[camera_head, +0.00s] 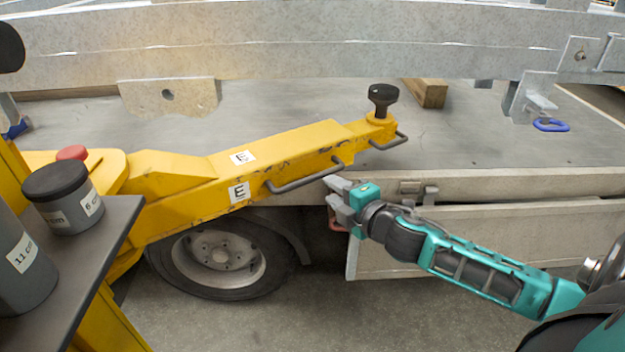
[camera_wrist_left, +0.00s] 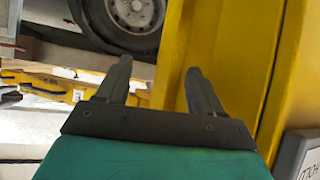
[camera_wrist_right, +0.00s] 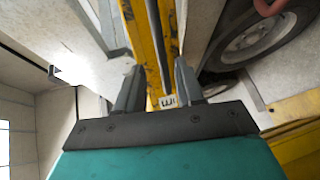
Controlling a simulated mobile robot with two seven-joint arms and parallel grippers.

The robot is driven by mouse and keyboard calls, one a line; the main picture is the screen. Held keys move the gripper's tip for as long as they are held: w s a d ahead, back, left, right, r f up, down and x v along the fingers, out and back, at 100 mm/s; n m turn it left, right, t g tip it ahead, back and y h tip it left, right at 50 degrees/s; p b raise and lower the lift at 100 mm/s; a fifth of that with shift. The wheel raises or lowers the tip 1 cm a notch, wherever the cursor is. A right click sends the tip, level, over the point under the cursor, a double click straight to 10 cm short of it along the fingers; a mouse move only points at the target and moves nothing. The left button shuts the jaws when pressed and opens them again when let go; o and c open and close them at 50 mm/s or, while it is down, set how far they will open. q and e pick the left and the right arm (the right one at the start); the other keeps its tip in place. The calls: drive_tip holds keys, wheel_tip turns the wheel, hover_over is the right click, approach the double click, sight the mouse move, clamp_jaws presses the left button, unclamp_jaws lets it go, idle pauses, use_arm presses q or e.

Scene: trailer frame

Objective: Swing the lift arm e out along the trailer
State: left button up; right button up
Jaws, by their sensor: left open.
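The yellow lift arm e (camera_head: 290,150), marked with white E labels, slants from the left up to the right in front of the trailer bed. A black round pad (camera_head: 382,97) stands upright on its right end. Two dark bar handles, a longer one (camera_head: 300,178) and a shorter one (camera_head: 390,144), stick out along its near side. My right gripper (camera_head: 331,194) is just below and right of the longer handle. Its fingers are apart and look empty; the arm shows behind them in the right wrist view (camera_wrist_right: 158,85). My left gripper (camera_wrist_left: 160,72) is open and empty beside a yellow post.
The trailer's grey rail (camera_head: 300,40) runs above the arm. A wheel (camera_head: 215,255) is below it. A dark shelf (camera_head: 105,250) with labelled grey cylinders (camera_head: 65,195) stands at the left. A wooden block (camera_head: 428,93) lies beyond the pad. Floor is clear at bottom centre.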

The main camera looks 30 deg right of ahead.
sight(315, 179)
drive_tip(key=b+x, duration=0.1)
drive_tip(key=x, duration=0.8)
drive_tip(key=shift+c, duration=0.3)
clamp_jaws()
